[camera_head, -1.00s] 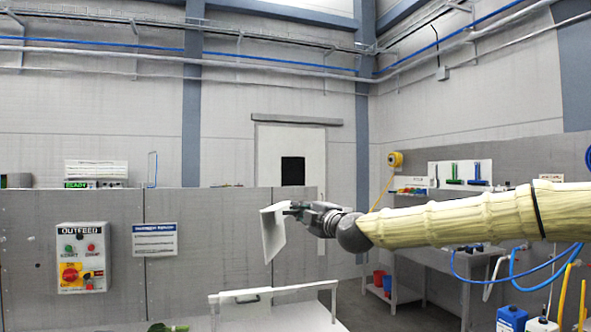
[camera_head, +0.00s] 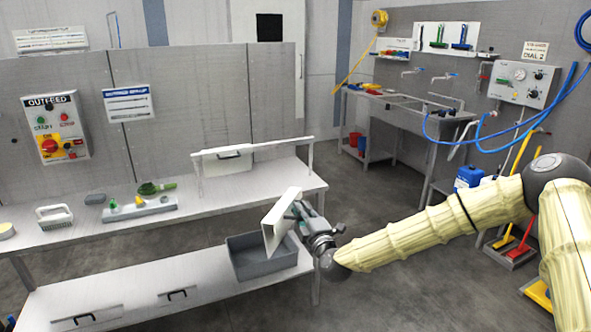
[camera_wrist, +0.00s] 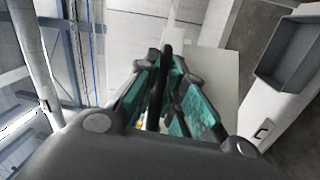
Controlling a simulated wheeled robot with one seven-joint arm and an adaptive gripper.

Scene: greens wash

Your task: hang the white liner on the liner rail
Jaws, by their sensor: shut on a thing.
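The white liner (camera_head: 279,222) is a flat, tilted white panel in my gripper (camera_head: 298,208). My gripper is shut on its upper right edge. In the wrist view my gripper (camera_wrist: 165,62) has its fingers together beside the pale liner (camera_wrist: 222,75). The liner rail (camera_head: 270,145) is a white bar on posts at the back of the bench. A white panel with a dark handle (camera_head: 232,165) is at the rail, behind its bar. The held liner is apart from the rail, lower in the head picture and near the bench's right end.
A grey bin (camera_head: 262,262) stands on the lower shelf, partly behind the held liner. Pale panels with black handles (camera_head: 88,315) lie on that shelf. A brush (camera_head: 54,215) and a tray with greens (camera_head: 143,209) are on the bench top (camera_head: 232,193).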

